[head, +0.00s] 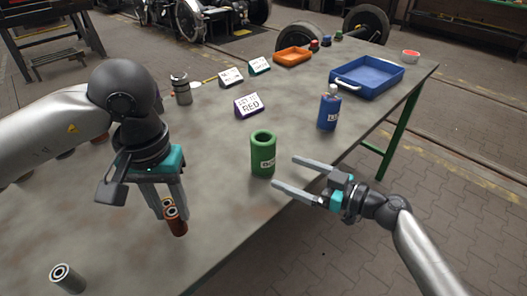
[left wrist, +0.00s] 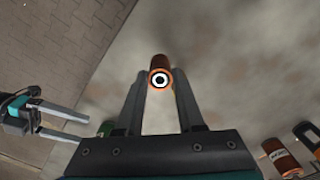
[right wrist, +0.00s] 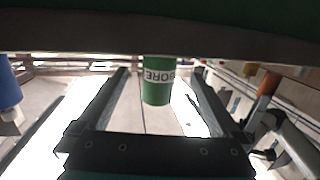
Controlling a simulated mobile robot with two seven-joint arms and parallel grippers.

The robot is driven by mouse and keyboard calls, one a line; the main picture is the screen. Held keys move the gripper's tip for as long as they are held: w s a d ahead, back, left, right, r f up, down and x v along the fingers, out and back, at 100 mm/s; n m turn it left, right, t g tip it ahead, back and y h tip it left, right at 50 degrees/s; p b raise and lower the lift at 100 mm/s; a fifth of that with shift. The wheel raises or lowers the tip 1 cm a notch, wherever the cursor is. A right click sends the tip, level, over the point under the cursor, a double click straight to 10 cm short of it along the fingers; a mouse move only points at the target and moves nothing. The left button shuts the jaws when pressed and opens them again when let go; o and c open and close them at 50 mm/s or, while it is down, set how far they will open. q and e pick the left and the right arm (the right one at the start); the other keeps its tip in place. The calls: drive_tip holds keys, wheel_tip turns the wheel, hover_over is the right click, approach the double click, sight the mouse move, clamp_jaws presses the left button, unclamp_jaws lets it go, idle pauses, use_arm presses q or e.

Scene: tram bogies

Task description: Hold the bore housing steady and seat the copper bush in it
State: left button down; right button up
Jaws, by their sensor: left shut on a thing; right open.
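The copper bush (head: 177,224) is a reddish-brown cylinder with a pale ringed end. My left gripper (head: 170,206) is shut on it, fingers pointing down, left of the housing and near the table's front edge. The bush also shows between the fingers in the left wrist view (left wrist: 158,64). The bore housing (head: 262,158) is a green upright cylinder with an open top and a white label. My right gripper (head: 282,172) is open and empty, its fingers pointing at the housing from the right. In the right wrist view the housing (right wrist: 157,88), labelled BORE, appears between the open fingers.
The table between bush and housing is clear.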

sight(273, 167)
drive_tip(key=v, duration=0.5)
drive_tip(key=shift+c, duration=0.2)
